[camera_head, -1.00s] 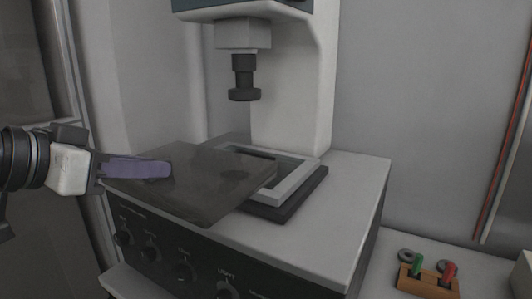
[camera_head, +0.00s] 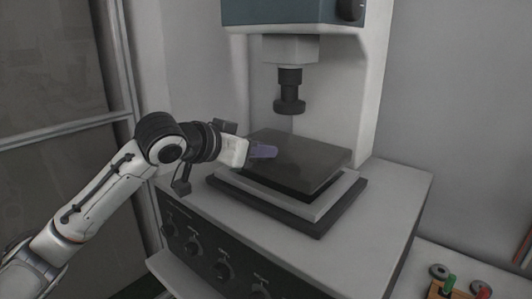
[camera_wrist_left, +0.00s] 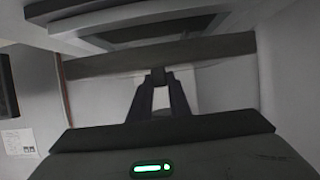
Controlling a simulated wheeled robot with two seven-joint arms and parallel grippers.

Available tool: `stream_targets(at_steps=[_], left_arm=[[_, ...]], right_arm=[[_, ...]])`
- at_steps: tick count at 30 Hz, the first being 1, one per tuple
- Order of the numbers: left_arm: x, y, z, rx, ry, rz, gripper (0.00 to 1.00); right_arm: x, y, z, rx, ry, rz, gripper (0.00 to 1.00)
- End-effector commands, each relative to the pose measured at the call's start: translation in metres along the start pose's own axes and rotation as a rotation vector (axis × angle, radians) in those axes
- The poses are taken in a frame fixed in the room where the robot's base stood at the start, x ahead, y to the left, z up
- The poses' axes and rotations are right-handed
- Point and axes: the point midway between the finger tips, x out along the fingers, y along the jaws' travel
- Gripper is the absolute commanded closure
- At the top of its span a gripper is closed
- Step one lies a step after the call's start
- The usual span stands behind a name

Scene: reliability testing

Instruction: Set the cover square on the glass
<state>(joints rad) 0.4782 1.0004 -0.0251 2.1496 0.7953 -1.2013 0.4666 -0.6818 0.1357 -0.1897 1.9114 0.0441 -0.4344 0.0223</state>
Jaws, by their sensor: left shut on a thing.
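The cover is a dark, flat square plate (camera_head: 305,162). My left gripper (camera_head: 265,152) is shut on its left edge. In the left wrist view the gripper (camera_wrist_left: 158,75) grips the edge of the cover (camera_wrist_left: 200,50), which spans the view as a dark band. In the head view the cover is over the light-framed glass (camera_head: 317,210), whose middle it hides. My right gripper is not in view.
The frame sits on a dark base plate (camera_head: 318,233) on the microscope-like machine (camera_head: 385,200). A dark objective (camera_head: 290,95) hangs above the cover. Knobs (camera_head: 222,271) line the front panel. A wooden block with coloured pegs (camera_head: 450,288) is at the lower right.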

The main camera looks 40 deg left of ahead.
Motion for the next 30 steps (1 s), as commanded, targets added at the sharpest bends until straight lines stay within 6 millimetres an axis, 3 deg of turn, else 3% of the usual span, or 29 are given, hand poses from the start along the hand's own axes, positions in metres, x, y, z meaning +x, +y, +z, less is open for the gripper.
stream_targets(at_steps=[5,13,25,26,29,30], left_arm=[[0.016,0.001,-0.007,0.001,0.002,0.001,1.0],[0.028,0.001,0.022,0.001,-0.001,0.001,1.0],[0.031,0.001,0.028,0.002,0.001,0.0,1.0],[0.031,0.001,0.029,0.001,-0.001,0.0,0.82],[0.031,0.001,0.028,0.001,-0.001,0.0,0.65],[0.031,0.001,0.028,0.001,-0.001,0.0,0.65]], right_arm=[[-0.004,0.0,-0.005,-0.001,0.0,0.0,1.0],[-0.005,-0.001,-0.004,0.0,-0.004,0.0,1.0],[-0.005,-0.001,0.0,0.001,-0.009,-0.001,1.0],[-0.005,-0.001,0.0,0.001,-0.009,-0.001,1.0],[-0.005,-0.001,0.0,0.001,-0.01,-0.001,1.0],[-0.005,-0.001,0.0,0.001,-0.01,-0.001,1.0]])
